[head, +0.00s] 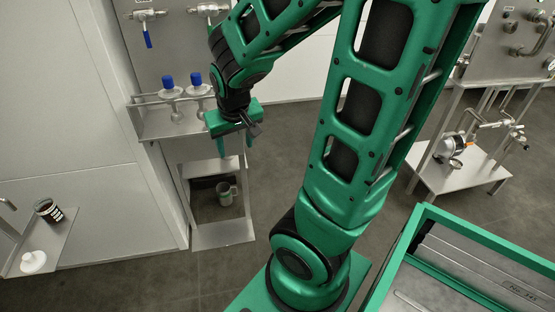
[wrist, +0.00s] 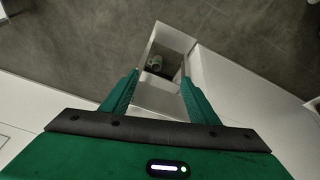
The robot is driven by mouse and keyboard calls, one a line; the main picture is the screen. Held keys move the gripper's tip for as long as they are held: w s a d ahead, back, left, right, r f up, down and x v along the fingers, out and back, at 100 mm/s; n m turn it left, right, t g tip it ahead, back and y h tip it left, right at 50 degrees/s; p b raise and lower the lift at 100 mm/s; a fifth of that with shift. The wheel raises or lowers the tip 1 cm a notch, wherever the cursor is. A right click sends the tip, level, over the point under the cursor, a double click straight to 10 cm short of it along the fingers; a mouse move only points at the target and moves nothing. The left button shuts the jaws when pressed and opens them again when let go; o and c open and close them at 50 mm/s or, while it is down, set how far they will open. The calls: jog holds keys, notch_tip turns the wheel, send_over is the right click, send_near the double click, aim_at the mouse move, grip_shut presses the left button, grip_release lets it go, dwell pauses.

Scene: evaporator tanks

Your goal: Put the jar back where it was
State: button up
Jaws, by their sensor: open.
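A dark brown jar (head: 49,211) with a white label stands on a small metal shelf (head: 52,243) at the far left of the head view. A white round lid-like piece (head: 33,262) lies on the same shelf, in front of the jar. My gripper (head: 234,148) is far to the right of the jar, in front of the metal tank stand. In the wrist view my gripper (wrist: 161,76) points down with its two green fingers apart and nothing between them. The jar is not in the wrist view.
A metal mug (head: 226,193) stands on the low shelf (head: 222,235) below my gripper; it also shows in the wrist view (wrist: 155,63). Two blue-capped fittings (head: 168,84) are on the stand behind. A green-framed bin (head: 440,215) and a valve rig (head: 455,150) are at right.

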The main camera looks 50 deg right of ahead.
jog(key=s+r+m+g+y, duration=0.1)
jog(key=s+r+g, duration=0.1)
jog(key=s, duration=0.6)
jog(key=s+a+r+g+y, duration=0.1)
jog(key=s+r, duration=0.1)
jog(key=s, duration=0.5)
jog(key=shift+s+m+g, duration=0.4)
